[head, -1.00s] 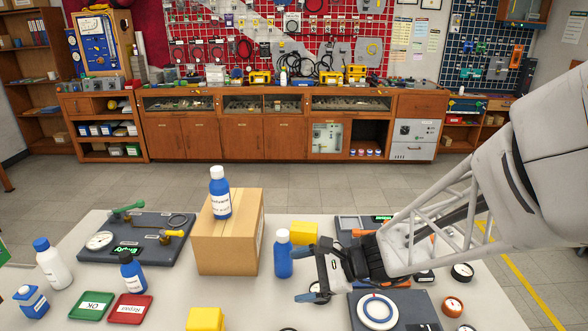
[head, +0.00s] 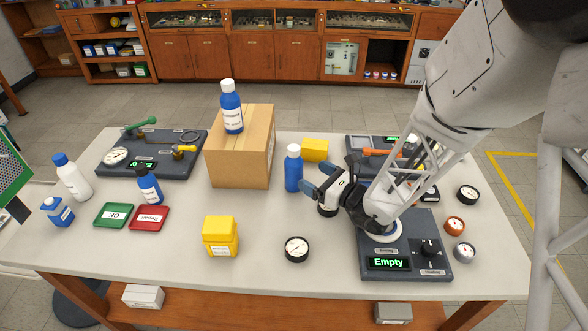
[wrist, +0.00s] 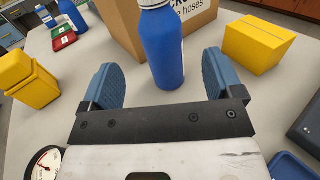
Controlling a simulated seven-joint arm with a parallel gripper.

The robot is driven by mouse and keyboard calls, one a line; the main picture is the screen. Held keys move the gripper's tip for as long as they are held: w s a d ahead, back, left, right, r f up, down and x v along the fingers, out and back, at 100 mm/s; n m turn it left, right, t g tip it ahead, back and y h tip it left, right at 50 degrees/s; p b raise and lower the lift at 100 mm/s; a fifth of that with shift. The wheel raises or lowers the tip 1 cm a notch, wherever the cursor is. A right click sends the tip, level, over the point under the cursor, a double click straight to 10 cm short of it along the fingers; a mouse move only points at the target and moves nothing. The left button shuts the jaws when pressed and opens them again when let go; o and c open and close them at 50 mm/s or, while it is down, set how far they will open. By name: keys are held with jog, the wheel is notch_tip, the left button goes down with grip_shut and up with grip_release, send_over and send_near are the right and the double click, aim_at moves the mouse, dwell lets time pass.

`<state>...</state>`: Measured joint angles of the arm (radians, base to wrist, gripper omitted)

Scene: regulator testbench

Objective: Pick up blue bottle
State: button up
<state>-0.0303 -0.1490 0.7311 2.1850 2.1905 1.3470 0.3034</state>
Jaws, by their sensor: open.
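A blue bottle with a white cap (head: 293,172) stands upright on the table, right of the cardboard box. My gripper (head: 317,180) is open just right of it in the head view, fingers pointing toward it. In the wrist view the blue bottle (wrist: 163,48) is centred ahead, its lower end between the two spread blue fingertips (wrist: 162,82); its top is cut off. I cannot tell whether either finger touches it. Another blue bottle with a white label (head: 232,113) stands on the box. A smaller blue bottle with a dark cap (head: 149,188) stands at the left.
The cardboard box (head: 240,165) stands close left of the bottle. A yellow container (head: 315,150) is behind it, another (head: 221,238) in front. A gauge (head: 297,249) lies nearer the front. A dark device reading "Empty" (head: 388,263) lies under my arm. Table between is clear.

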aim_at(301, 168)
jog(key=shift+w+a, duration=0.1)
jog(key=shift+a, duration=0.05)
jog(key=shift+x, duration=1.15)
jog(key=shift+x, duration=2.6)
jog(key=c, duration=1.2)
jog(key=shift+r, duration=0.15)
